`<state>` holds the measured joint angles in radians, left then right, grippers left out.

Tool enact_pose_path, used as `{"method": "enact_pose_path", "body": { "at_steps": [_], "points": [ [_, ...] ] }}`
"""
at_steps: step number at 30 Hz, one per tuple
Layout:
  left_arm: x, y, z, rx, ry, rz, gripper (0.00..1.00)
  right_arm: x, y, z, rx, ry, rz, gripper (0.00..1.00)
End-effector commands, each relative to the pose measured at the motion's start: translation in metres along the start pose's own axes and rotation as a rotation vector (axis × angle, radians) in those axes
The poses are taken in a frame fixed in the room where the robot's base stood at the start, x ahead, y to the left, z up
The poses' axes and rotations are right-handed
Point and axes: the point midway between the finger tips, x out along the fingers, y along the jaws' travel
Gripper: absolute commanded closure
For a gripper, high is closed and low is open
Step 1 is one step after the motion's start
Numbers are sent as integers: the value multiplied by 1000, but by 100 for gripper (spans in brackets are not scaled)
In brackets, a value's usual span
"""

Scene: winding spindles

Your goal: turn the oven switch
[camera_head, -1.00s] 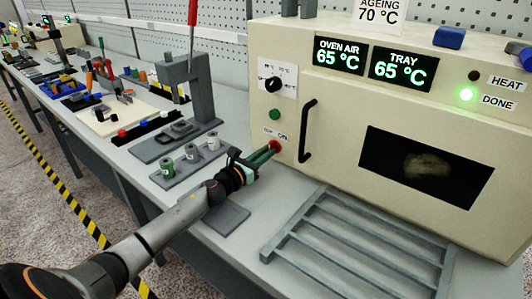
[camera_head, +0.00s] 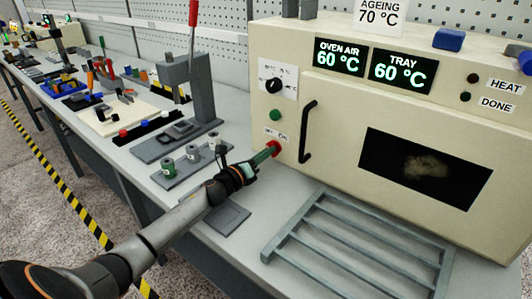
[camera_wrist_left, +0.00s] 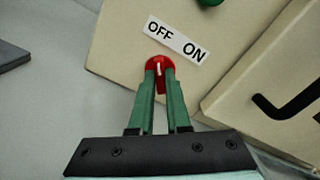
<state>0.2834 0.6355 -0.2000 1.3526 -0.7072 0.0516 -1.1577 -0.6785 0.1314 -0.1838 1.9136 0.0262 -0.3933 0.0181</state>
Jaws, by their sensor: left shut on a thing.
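The red oven switch (camera_head: 275,147) sits low on the left of the cream oven front (camera_head: 340,100), under an OFF/ON label. My left gripper (camera_head: 270,152) reaches it from the front left. In the left wrist view the green fingertips (camera_wrist_left: 160,72) are shut on both sides of the red switch (camera_wrist_left: 159,62). The switch's white mark points toward OFF on the label (camera_wrist_left: 176,43). Both oven displays (camera_head: 372,63) read 60 °C. The HEAT lamp (camera_head: 474,78) and the DONE lamp (camera_head: 465,97) are dark. My right gripper is not in view.
The black oven door handle (camera_head: 307,132) stands just right of the switch. A grey slatted rack (camera_head: 350,245) lies on the bench in front of the oven.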

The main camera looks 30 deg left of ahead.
Motion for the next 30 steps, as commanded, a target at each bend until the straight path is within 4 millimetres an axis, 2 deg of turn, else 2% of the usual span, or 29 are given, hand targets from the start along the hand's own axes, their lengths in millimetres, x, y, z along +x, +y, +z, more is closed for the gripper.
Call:
{"method": "enact_pose_path", "body": {
  "at_steps": [13,14,21,30],
  "points": [
    [0,0,-1,-15,1,1,100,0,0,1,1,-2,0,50],
    [0,0,-1,-15,1,1,84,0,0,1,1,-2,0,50],
    [0,0,-1,-12,1,0,57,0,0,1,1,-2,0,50],
    [-1,0,0,-11,1,0,55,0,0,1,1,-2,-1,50]
  ]
}}
